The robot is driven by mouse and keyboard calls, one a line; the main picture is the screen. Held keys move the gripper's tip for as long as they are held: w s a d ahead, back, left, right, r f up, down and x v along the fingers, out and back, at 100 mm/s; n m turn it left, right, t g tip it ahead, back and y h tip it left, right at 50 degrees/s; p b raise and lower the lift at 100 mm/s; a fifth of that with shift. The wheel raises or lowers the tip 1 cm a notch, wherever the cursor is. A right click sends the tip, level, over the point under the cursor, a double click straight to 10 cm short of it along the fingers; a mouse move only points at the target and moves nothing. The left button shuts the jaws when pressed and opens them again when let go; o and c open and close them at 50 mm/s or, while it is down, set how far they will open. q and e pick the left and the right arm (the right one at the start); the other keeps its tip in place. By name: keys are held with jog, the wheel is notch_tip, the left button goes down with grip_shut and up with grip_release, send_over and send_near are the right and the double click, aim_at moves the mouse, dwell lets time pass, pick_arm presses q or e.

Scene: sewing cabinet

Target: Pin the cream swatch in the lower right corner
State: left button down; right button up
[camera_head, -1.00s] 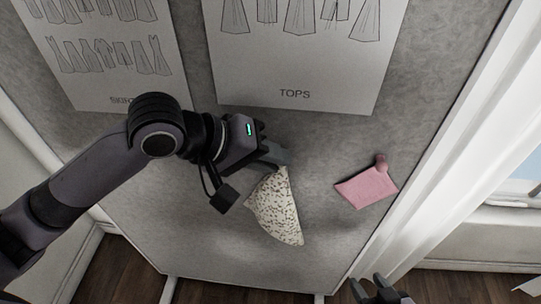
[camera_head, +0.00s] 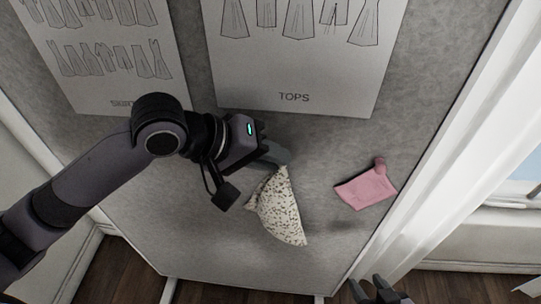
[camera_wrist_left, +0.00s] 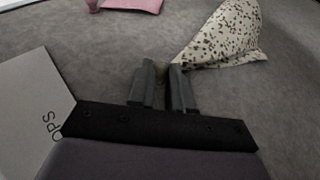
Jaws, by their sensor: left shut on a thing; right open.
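The cream swatch (camera_head: 280,210), speckled with dark spots, hangs folded in front of the grey board, left of the pink swatch. My left gripper (camera_head: 281,160) is shut on its upper corner. In the left wrist view the cream swatch (camera_wrist_left: 228,35) spreads to the upper right from the tips of my left gripper (camera_wrist_left: 163,75), and the held corner is mostly hidden. My right gripper (camera_head: 378,291) is open and empty at the bottom edge of the head view, with only its fingers in sight.
The pink swatch (camera_head: 366,188) is fixed to the board by a pink pin (camera_head: 380,163). Two paper charts, the right one marked TOPS (camera_head: 300,70), cover the upper board.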

pick_arm(q)
jog(key=c, duration=1)
grip_release()
jog(key=shift+o, duration=0.2)
jog(key=shift+a+r, duration=0.1)
jog(key=v, duration=0.7)
jog(key=s+a+f+m+t+y, duration=0.1)
jog(key=s+a+f+y, duration=0.15)
jog(key=f, duration=0.45)
jog(key=s+a+f+m+t+y, duration=0.1)
jog(key=s+a+f, duration=0.2)
jog(key=f, duration=0.3)
jog(key=s+a+f+g+y, duration=0.3)
jog(key=s+a+f+y, duration=0.2)
jog(key=s+a+f, duration=0.5)
jog(key=w+d+f+m+t+h+p, duration=0.1)
jog(key=w+f+t+h+p, duration=0.1)
jog(key=w+f+t, duration=0.3)
jog(key=shift+d+f+t+p, duration=0.15)
jog(key=shift+d+t+p, duration=0.1)
jog(key=shift+t+p, duration=0.8)
